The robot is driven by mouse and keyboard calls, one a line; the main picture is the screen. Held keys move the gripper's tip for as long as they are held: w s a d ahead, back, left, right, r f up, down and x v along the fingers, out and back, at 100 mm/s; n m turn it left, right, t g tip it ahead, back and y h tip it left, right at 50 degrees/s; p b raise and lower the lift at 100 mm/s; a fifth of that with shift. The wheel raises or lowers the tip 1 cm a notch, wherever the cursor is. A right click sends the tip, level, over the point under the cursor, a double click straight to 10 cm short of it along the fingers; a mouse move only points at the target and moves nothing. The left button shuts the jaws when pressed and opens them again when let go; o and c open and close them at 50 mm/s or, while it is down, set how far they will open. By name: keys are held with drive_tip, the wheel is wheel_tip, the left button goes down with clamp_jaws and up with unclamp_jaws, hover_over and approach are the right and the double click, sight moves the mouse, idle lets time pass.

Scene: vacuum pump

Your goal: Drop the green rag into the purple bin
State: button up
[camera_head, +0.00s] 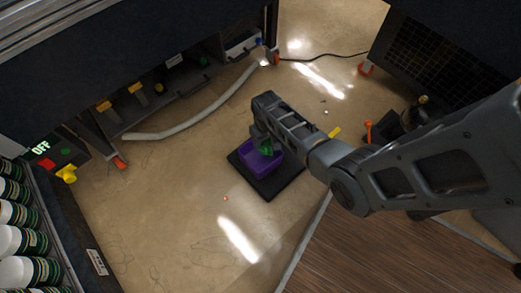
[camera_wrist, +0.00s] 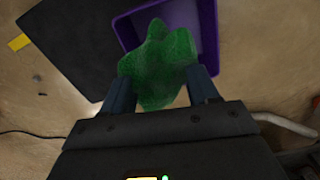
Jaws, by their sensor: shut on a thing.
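The green rag (camera_wrist: 157,66) is pinched between the two fingers of my gripper (camera_wrist: 160,92) in the wrist view. My gripper is shut on it. The purple bin (camera_wrist: 209,30) shows behind the rag, which covers much of its inside. In the head view the bin (camera_head: 251,170) stands on a dark square mat, with my gripper (camera_head: 264,148) over its upper part. A bit of the green rag (camera_head: 267,149) shows there below the gripper. I cannot tell how far the rag is above the bin floor.
The dark mat (camera_head: 272,190) lies on a beige floor. A pale hose (camera_head: 190,122) runs along the machine at the upper left. A row of white-and-green containers (camera_head: 18,240) stands at the lower left. Open floor (camera_head: 160,210) lies left of the bin.

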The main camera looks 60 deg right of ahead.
drive_tip(key=o, duration=1.1)
drive_tip(key=shift+r, duration=0.1)
wheel_tip(320, 180, up, 8)
drive_tip(key=p, duration=0.4)
drive_tip(key=shift+f, duration=0.2)
